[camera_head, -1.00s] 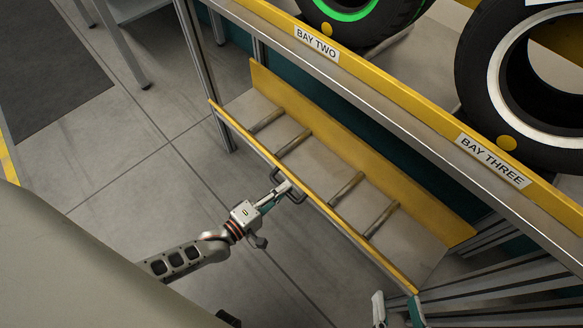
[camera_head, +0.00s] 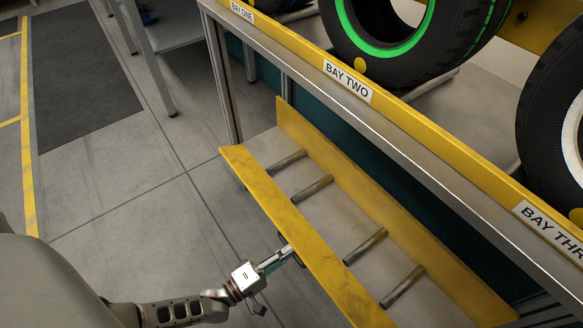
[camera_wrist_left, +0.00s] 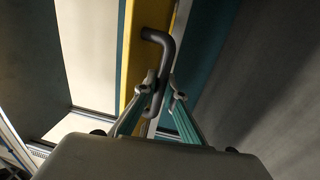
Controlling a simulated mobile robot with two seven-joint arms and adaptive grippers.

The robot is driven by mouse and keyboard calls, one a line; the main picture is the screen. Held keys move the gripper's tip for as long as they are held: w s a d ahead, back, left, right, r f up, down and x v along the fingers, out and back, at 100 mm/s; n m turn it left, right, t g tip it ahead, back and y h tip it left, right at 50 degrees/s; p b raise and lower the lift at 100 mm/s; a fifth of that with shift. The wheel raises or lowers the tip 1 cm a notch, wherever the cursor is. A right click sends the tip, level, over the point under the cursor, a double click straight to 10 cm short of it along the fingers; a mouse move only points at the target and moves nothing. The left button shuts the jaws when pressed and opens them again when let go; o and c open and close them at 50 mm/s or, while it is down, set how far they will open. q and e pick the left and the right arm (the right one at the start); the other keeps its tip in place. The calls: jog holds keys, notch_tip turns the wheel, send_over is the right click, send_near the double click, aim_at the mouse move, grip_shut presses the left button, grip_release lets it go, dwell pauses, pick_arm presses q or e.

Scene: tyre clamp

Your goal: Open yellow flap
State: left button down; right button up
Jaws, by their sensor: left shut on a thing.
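The yellow flap (camera_head: 303,228) is the long front panel of a low trough below the bays. Its face leans outward, away from the trough. A dark handle (camera_wrist_left: 164,50) is fixed to the flap, whose yellow strip (camera_wrist_left: 130,62) shows beside it in the wrist view. My left gripper (camera_head: 288,253) comes in from the lower left and is shut on the handle. In the wrist view the fingers of this gripper (camera_wrist_left: 166,95) sit on either side of the handle's lower part. In the head view the handle is mostly hidden. My right gripper is out of view.
The trough floor (camera_head: 330,222) carries several grey rollers, with a fixed yellow back wall (camera_head: 370,205) behind. Above is the rack rail with a BAY TWO label (camera_head: 348,80) and tyres (camera_head: 400,40). Grey floor (camera_head: 150,225) is clear to the left.

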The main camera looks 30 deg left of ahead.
pick_arm(q)
jog(key=shift+f+t, duration=0.3)
jog(key=shift+f, duration=0.1)
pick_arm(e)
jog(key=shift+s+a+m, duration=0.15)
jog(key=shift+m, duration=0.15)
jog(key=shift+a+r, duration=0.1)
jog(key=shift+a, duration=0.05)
pick_arm(q)
jog(key=c, duration=2.2)
grip_release()
jog(key=v, duration=1.2)
jog(key=shift+w+f, duration=0.1)
jog(key=shift+f, duration=0.15)
